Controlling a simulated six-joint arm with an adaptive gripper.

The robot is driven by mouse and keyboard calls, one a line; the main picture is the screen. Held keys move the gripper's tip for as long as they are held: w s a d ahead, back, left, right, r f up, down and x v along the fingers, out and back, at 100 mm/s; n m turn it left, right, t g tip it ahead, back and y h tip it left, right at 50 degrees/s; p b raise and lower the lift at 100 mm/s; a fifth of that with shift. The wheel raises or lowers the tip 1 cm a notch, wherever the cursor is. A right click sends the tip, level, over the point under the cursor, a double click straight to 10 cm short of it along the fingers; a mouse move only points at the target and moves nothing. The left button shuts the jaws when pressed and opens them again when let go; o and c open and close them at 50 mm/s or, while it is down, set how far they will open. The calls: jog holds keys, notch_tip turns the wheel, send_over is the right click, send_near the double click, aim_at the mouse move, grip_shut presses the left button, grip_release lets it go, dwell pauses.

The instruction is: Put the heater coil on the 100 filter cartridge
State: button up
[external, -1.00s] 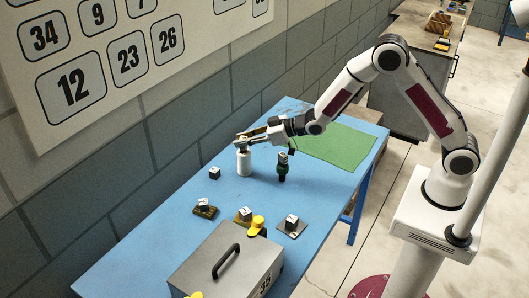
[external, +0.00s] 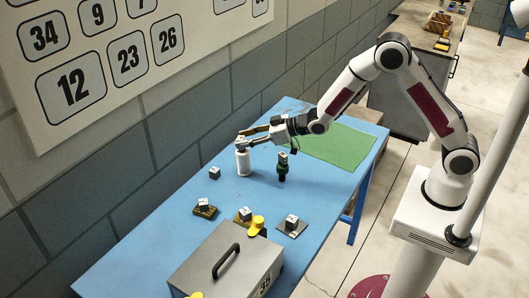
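A white upright cylinder, which looks like the filter cartridge (external: 243,164), stands on the blue table. A small greyish piece (external: 241,144) sits on its top; it may be the heater coil, but it is too small to tell, and no number is readable on the cylinder. My gripper (external: 249,137) is at the top of the cylinder, just right of the small piece. Its two fingers are spread apart, pointing left, and nothing shows held between them. Whether a finger still touches the piece cannot be told.
A dark green-black item with a cube tag (external: 282,167) stands right of the cylinder. A tagged cube (external: 214,173) lies to the left. Tagged cubes on small plates (external: 204,212) and a yellow knob (external: 257,222) are nearer, by a grey lidded box (external: 205,270). A green mat (external: 335,148) lies clear behind.

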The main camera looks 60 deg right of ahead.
jog(key=v, duration=1.1)
dwell(0.6)
jog(key=shift+d, duration=0.1)
jog(key=s+d+r+m+g+h, duration=0.35)
jog(key=s+d+r, duration=0.55)
jog(key=s+d, duration=0.4)
jog(key=s+d+r+g+h, duration=0.1)
jog(key=s+r+g, duration=0.1)
jog(key=s, duration=2.2)
jog(key=shift+d+m+g, duration=0.35)
jog(key=shift+m+g, duration=0.1)
jog(key=shift+g, duration=0.2)
jog(key=shift+h, duration=0.25)
